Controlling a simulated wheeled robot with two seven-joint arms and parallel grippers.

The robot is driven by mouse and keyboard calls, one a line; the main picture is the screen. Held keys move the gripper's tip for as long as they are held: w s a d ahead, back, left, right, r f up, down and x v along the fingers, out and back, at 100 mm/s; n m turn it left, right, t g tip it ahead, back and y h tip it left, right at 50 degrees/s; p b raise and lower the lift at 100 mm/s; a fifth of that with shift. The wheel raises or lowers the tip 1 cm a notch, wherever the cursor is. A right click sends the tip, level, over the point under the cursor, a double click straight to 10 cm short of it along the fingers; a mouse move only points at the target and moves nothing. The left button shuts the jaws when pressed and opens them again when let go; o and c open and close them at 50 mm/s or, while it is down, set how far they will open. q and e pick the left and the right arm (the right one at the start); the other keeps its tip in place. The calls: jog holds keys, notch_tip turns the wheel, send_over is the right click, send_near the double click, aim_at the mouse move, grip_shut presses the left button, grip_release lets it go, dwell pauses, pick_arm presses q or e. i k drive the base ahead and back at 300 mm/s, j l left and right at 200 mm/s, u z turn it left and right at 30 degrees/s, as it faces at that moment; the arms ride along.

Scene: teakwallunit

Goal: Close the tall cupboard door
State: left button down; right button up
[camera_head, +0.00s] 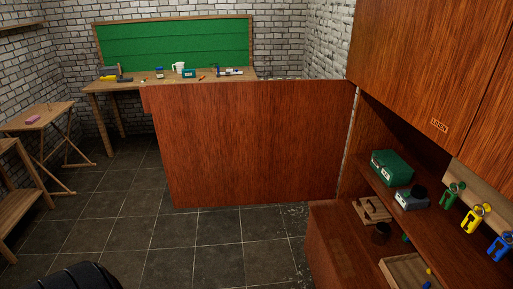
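The tall cupboard door (255,145) is a large reddish-brown wooden panel in the middle of the head view. It stands open, swung out to the left from the wall unit (325,235) on the right. Its right edge is close to the unit's far end, and its left edge is free over the floor. The cupboard's inside is not clearly visible. Neither of my grippers shows. A dark rounded part at the bottom left looks like part of my own body.
The wall unit's shelves hold a green box (391,168), a grey device (411,199) and coloured clamps (475,217). A workbench (105,87) stands behind the door, below a green board (175,43). Small wooden tables stand at left. The tiled floor (190,245) before the door is clear.

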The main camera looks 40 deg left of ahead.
aim_at(238, 142)
jog(key=j+z, duration=0.25)
jog(key=j, duration=0.95)
jog(key=j+z, duration=0.3)
jog(key=j, duration=0.9)
jog(key=j+z, duration=0.15)
jog(key=j, duration=0.25)
jog(key=j+z, duration=0.15)
jog(key=j, duration=0.3)
jog(key=k+j+z, duration=0.1)
jog(key=j, duration=0.3)
jog(key=k+j+z, duration=0.15)
jog(key=j, duration=0.25)
jog(key=j+z, duration=0.15)
jog(key=j, duration=0.25)
jog(key=k+j+z, duration=0.15)
jog(key=j, duration=0.25)
jog(key=k+j+z, duration=0.15)
jog(key=j, duration=0.2)
jog(key=j+z, duration=0.45)
jog(key=j, duration=1.45)
jog(key=k, duration=0.05)
